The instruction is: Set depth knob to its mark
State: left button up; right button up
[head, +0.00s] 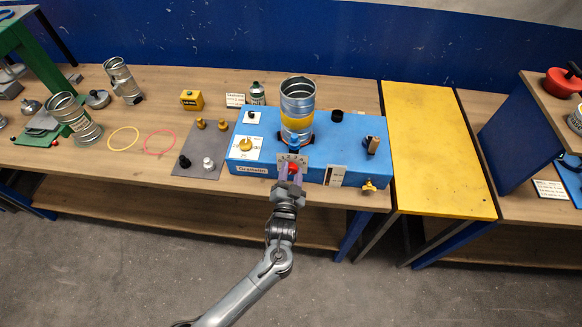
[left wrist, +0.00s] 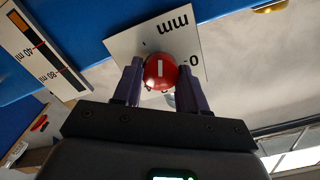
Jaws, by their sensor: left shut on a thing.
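A round red knob (head: 293,168) with a white pointer line sits on the front of the blue machine (head: 257,172). In the left wrist view the knob (left wrist: 160,70) is in front of a white plate (left wrist: 186,45) printed "mm" and "0"; its white line stands nearly upright in the picture. My left gripper (head: 290,177) is at the front of the machine. In the left wrist view its two purple fingers (left wrist: 160,84) are shut on the knob, one on each side. The fingers hide some of the plate. My right gripper is not in view.
A metal duct (head: 298,100) with a yellow band stands on the machine. A white scale (head: 336,176) with 40 and 80 marks is beside the plate. A yellow knob (head: 369,185) is at the front right. A yellow board (head: 430,140) lies to the right.

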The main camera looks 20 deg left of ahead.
pick_arm(q)
jog(key=m+p, duration=0.2)
jog(key=m, duration=0.1)
jog(key=shift+r, duration=0.15)
jog(key=m+p, duration=0.2)
jog(key=m, duration=0.1)
jog(key=shift+m, duration=0.3)
jog(key=m+p, duration=0.2)
jog(key=m, duration=0.1)
jog(key=shift+m, duration=0.3)
jog(key=m+p, duration=0.1)
jog(key=m, duration=0.2)
jog(key=shift+m+p, duration=0.3)
jog(key=shift+m, duration=0.1)
jog(key=m, duration=0.1)
jog(key=m+p, duration=0.1)
jog(key=m, duration=0.1)
jog(key=shift+f+m, duration=0.2)
jog(key=shift+m, duration=0.1)
jog(key=m+p, duration=0.1)
jog(key=m, duration=0.2)
jog(key=m+p, duration=0.1)
jog(key=m, duration=0.3)
jog(key=shift+f, duration=0.1)
jog(key=shift+m+p, duration=0.4)
jog(key=shift+m, duration=1.7)
